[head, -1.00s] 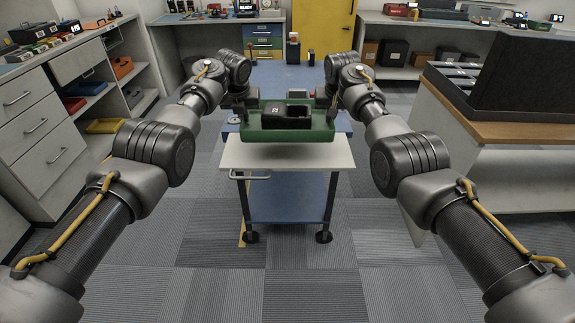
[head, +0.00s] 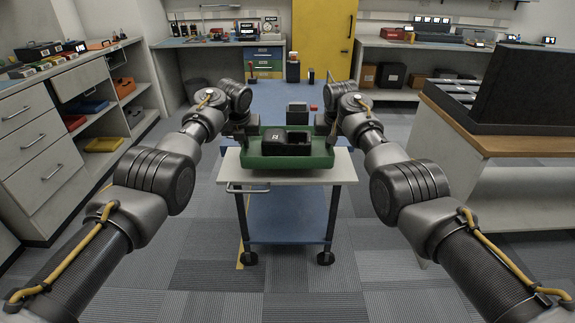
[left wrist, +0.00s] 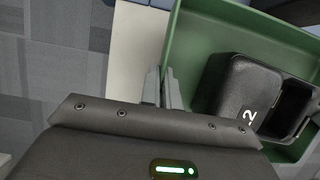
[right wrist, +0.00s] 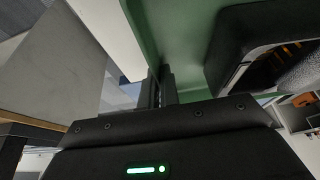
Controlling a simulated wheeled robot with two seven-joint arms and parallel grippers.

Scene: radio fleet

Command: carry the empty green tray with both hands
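The green tray (head: 262,161) is in the middle of the head view, over the white top of a small cart (head: 228,172). It is not empty: a black box (head: 285,141) with a white mark and an open compartment lies in it. My left gripper (head: 240,132) is shut on the tray's left wall, which the left wrist view shows between its fingers (left wrist: 161,88). My right gripper (head: 332,131) is shut on the right wall, also seen in the right wrist view (right wrist: 160,84). Whether the tray touches the cart is hard to tell.
The cart has a blue lower shelf (head: 287,216) and a handle on its left. A blue-topped table (head: 285,95) with small items stands behind it. Drawers and shelves (head: 45,140) line the left; a wooden-edged bench (head: 495,142) stands right. Carpet is clear around the cart's front.

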